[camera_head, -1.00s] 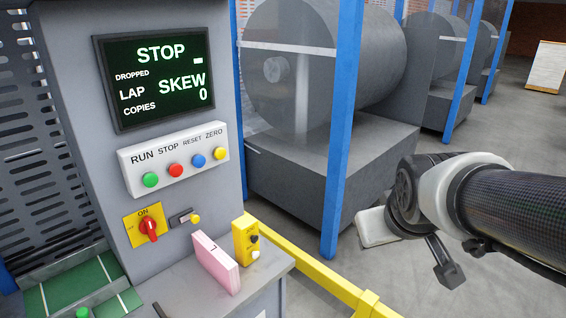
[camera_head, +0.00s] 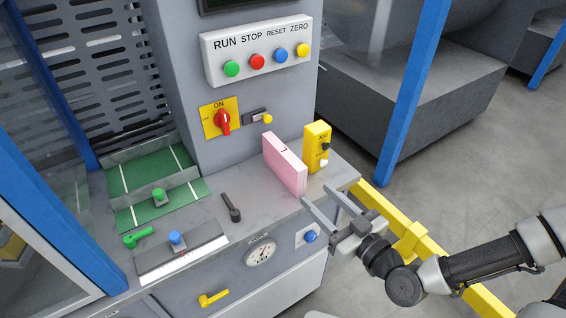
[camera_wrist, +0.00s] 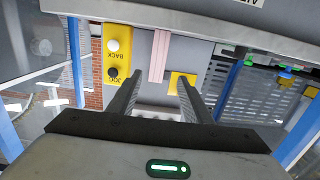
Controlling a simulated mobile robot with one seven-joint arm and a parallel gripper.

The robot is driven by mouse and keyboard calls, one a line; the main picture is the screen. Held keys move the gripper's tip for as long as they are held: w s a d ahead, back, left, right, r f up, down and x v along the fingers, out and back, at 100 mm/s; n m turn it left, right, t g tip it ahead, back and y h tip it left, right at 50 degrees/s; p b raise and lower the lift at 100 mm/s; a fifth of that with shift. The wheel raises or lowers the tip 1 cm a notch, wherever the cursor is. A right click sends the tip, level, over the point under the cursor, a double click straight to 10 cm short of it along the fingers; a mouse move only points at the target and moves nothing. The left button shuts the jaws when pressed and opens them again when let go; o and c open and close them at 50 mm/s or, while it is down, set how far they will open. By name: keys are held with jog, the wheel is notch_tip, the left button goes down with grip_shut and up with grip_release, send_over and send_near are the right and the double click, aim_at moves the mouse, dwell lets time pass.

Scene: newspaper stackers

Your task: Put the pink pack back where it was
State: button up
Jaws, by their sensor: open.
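The pink pack (camera_head: 285,164) stands upright on the grey ledge of the machine, with a dark mark on its broad face. It stands just left of a yellow control box (camera_head: 317,148). My gripper (camera_head: 316,194) is open and empty in front of the ledge, its two fingers pointing toward the pack and the box, apart from both as far as I can tell. In the wrist view, the picture is upside down; the pink pack (camera_wrist: 160,54) shows edge-on between the open fingers (camera_wrist: 160,88), beyond their tips.
The yellow box (camera_wrist: 116,55) stands close beside the pack. A yellow rail (camera_head: 400,222) runs along the right. A button panel (camera_head: 262,51) is above.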

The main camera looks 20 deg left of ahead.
aim_at(283, 153)
jog(key=b+x, duration=0.3)
jog(key=shift+b, duration=0.3)
jog(key=w+a+b, duration=0.1)
jog(key=b, duration=0.2)
jog(key=x, duration=0.3)
jog(key=r+x, duration=0.1)
jog(key=x, duration=0.3)
jog(key=shift+r, duration=0.2)
jog(key=shift+w+r+b+x, duration=0.1)
jog(key=shift+r+b+x, duration=0.1)
jog(key=shift+x, duration=1.3)
jog(key=shift+w+r+b+x, duration=0.1)
jog(key=shift+r+x, duration=0.1)
jog(key=shift+x, duration=1.3)
jog(key=shift+d, duration=0.15)
jog(key=shift+c, duration=0.4)
jog(key=shift+r, duration=0.1)
grip_shut()
